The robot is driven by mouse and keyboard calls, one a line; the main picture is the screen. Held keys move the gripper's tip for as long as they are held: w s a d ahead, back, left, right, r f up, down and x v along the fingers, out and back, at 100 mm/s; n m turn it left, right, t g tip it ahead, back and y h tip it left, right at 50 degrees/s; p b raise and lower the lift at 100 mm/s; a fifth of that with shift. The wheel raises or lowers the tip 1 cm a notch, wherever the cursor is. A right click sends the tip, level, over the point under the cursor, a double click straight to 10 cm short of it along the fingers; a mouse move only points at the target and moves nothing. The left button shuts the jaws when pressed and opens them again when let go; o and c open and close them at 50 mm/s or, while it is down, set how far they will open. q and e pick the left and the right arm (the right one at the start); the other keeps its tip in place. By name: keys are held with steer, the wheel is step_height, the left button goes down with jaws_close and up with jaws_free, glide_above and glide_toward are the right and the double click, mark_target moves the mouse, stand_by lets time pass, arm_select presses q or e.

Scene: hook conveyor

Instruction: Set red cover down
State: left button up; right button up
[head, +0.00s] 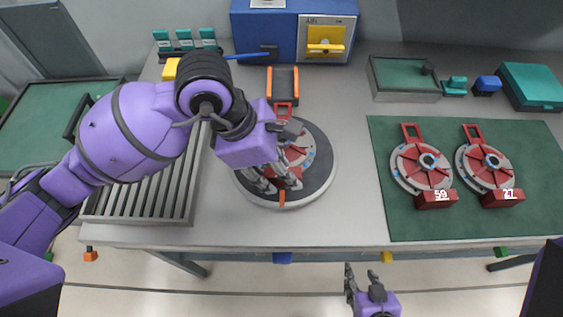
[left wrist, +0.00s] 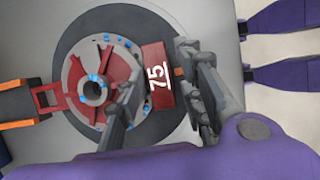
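The red cover (head: 296,155) with its block marked 75 (left wrist: 158,78) lies flat over the grey disc housing on the dark round plate (head: 322,165). Its red bracket (left wrist: 45,98) points to the back. My left gripper (head: 277,182) is low over the cover's front. In the left wrist view its two fingers (left wrist: 165,88) straddle the 75 block. A small gap shows between the block and the right finger; contact of the left finger is hard to tell. My arm hides part of the cover in the head view. My right gripper (head: 361,280) is open and empty, in front of the table.
Two similar red-covered discs, marked 59 (head: 421,165) and 27 (head: 484,165), lie on the green mat (head: 510,220). A slatted grey rack (head: 140,205) is left of the plate. A blue box (head: 277,35) and an open tray (head: 405,78) stand behind.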

arm_select(q)
steer(key=shift+a+r, duration=0.1)
steer(key=shift+r, duration=0.3)
steer(key=v, duration=1.1)
steer(key=shift+r, duration=0.2)
steer(key=shift+a, duration=0.1)
